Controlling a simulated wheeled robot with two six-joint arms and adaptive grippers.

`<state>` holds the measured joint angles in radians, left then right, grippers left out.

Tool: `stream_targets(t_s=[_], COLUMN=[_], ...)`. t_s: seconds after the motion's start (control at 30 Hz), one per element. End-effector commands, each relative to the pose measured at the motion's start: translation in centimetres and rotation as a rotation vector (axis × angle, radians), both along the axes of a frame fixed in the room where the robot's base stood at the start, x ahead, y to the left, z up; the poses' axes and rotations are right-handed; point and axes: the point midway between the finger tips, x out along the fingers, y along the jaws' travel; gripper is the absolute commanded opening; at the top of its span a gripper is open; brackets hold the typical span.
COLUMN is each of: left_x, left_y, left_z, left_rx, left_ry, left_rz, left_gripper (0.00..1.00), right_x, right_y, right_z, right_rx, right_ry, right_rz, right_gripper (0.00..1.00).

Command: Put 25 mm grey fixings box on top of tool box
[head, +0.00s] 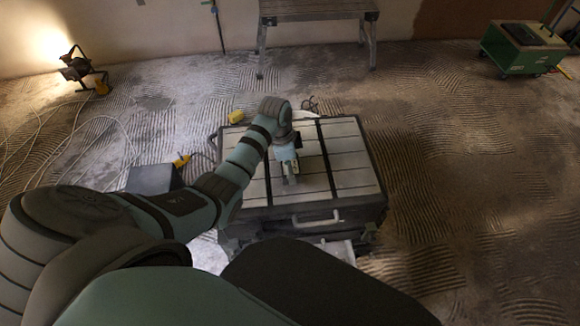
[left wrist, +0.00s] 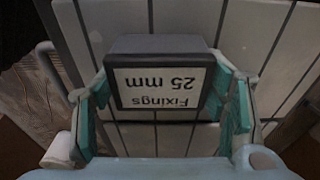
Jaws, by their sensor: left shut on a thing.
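The grey fixings box (left wrist: 157,44) is in the left wrist view, with a white label reading "Fixings 25 mm" upside down. My left gripper (head: 290,178) is shut on it, with a green pad at each side. In the head view the gripper points down over a wide chest with a pale slatted top (head: 347,157) and a front handle, apparently the tool box. The slats also show behind the fixings box in the left wrist view (left wrist: 185,18). I cannot tell whether the fixings box touches this top. In the head view it is mostly hidden by the gripper. My right gripper is not in view.
A dark box (head: 150,179) stands on the floor left of the chest. A metal trestle (head: 318,10) is at the back. A green case (head: 524,47) stands at the back right. A lit lamp (head: 76,68) and cables are at left. Floor on the right is clear.

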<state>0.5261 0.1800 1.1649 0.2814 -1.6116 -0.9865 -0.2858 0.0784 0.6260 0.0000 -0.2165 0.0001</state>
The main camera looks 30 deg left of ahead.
Motion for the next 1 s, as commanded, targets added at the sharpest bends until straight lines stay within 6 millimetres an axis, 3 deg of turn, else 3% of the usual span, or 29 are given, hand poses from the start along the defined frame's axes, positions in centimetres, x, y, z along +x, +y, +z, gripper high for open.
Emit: stream_targets(t_s=[0.27, 0.3, 0.4, 0.77, 0.87, 1.0], left_x=[-0.1, -0.1, -0.1, -0.1, -0.1, -0.4], left_y=[0.0, 0.0, 0.0, 0.0, 0.3, 0.7], left_z=[-0.4, -0.4, -0.4, 0.1, 1.8, 5.8], left_rx=[0.000, 0.000, 0.000, 0.000, 0.001, 0.001], left_ry=[0.002, 0.002, 0.002, 0.002, 0.000, -0.002], left_rz=[0.000, 0.000, 0.000, 0.001, 0.001, 0.000], left_gripper=[0.23, 0.73, 0.86, 0.86, 0.86, 0.86], right_x=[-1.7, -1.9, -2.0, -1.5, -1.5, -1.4], right_y=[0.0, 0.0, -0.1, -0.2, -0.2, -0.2], right_z=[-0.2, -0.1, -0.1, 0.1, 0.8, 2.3], right_rx=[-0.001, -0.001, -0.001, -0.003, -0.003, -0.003], right_ry=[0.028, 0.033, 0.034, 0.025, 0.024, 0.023], right_rz=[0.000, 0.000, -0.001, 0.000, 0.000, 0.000], right_gripper=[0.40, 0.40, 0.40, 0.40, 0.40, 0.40])
